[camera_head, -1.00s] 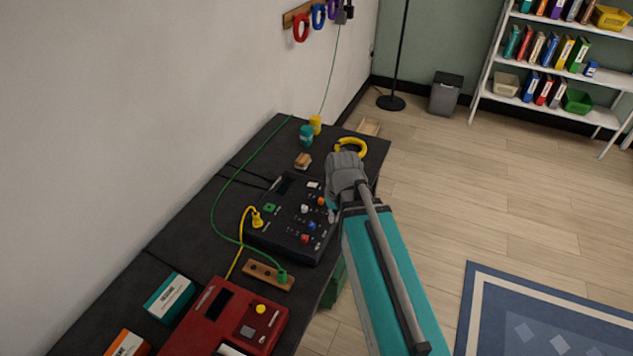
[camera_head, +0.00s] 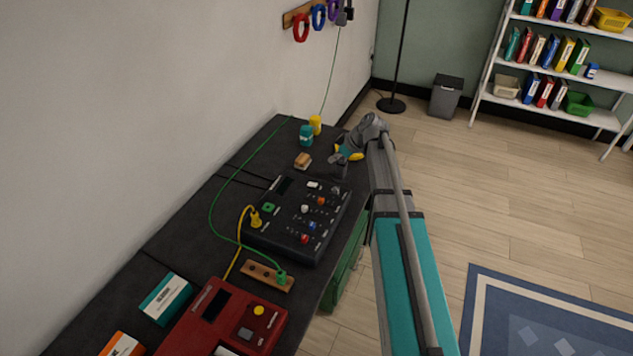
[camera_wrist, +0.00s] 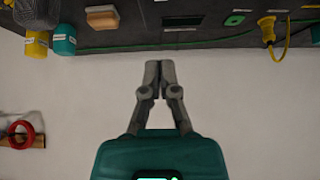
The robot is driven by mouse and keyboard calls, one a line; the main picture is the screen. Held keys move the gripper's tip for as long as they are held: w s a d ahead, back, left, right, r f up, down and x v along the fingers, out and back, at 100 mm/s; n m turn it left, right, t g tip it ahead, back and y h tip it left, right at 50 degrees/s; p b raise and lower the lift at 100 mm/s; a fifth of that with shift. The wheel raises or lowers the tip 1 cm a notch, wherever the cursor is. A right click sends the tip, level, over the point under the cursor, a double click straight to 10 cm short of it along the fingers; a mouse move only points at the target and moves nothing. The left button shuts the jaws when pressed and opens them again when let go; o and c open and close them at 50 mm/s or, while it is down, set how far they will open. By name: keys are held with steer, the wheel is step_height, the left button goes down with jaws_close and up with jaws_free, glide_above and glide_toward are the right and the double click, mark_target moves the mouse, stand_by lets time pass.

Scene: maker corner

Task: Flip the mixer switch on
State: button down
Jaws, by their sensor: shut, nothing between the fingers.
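The black mixer (camera_head: 290,232) lies on the dark bench, with several coloured knobs, a green button and a white switch (camera_head: 313,184) near its far end. Whether that white switch is on or off is too small to tell. In the wrist view the mixer's edge (camera_wrist: 205,20) shows at the top, upside down. My gripper (camera_head: 338,160) is over the far right part of the bench, just beyond the mixer's far right corner. In the wrist view my gripper (camera_wrist: 160,66) has its fingers together, with nothing between them. No contact with the mixer shows.
A sanding block (camera_head: 303,161), a teal jar (camera_head: 306,135) and a yellow jar (camera_head: 315,124) stand beyond the mixer. Yellow and green cables run along its left side. A red device (camera_head: 222,325) is nearer.

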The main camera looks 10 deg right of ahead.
stand_by(0.4)
steer(key=b, duration=0.8)
glide_above(312, 184)
steer(key=d, duration=0.2)
steer(key=f, duration=0.8)
steer(key=shift+s+a+f, duration=0.1)
steer(key=shift+s+a, duration=0.15)
steer(key=shift+s, duration=0.1)
steer(key=shift+s+d+f+b, duration=0.15)
steer(key=shift+f+b, duration=1.65)
steer(key=shift+b, duration=0.1)
